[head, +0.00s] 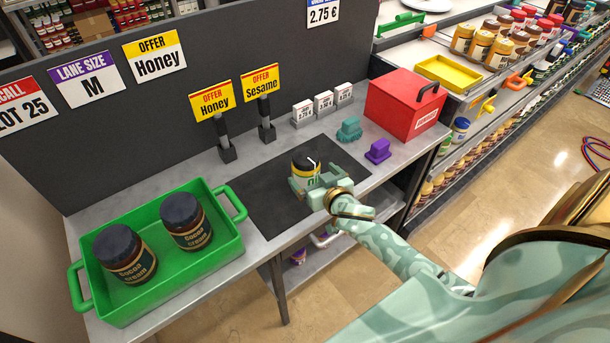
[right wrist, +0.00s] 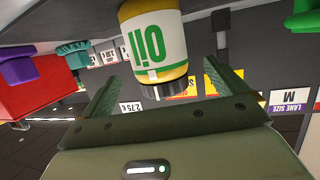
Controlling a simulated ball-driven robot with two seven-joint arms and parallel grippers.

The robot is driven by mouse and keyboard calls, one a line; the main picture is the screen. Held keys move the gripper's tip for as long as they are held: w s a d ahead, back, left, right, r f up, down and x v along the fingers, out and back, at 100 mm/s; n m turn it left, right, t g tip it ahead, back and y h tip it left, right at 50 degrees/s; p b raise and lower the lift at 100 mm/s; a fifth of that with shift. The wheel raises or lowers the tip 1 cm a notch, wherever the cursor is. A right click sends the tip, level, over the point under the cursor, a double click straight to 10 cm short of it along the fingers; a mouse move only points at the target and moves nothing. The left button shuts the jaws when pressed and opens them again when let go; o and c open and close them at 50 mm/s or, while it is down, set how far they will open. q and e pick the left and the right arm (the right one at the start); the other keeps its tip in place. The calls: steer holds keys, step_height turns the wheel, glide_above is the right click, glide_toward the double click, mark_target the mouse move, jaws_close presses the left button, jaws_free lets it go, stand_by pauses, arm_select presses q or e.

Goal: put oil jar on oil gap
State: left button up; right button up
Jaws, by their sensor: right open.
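The oil jar (head: 305,165), with a black lid and a yellow and white label, stands on the dark mat of the counter. In the right wrist view the jar (right wrist: 155,45) appears upside down, its green "Oil" lettering showing. My right gripper (head: 317,180) is open at the jar, with a finger towards each side of it. In the right wrist view the open fingers (right wrist: 161,80) flank the jar's lid end, and gaps show beside it. My left gripper is out of view. I cannot make out which place is the oil gap.
A green tray (head: 225,262) with two cocoa cream jars (head: 125,255) stands at the left. A red box (head: 405,103), a purple piece (head: 378,151) and a teal piece (head: 349,129) are to the right. Offer signs (head: 211,101) stand behind. Stocked shelves (head: 480,85) are further right.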

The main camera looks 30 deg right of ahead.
steer(key=shift+w+d+f, duration=0.2)
steer(key=shift+w+f, duration=0.1)
steer(key=shift+w, duration=0.35)
steer(key=b+x, duration=0.1)
steer(key=x, duration=0.3)
steer(key=shift+a+f+b, duration=0.1)
steer(key=shift+f+b, duration=0.05)
steer(key=shift+b, duration=0.15)
steer(key=shift+w, duration=0.25)
steer(key=shift+s, duration=0.1)
steer(key=shift+c, duration=1.3)
steer(key=c, duration=1.2)
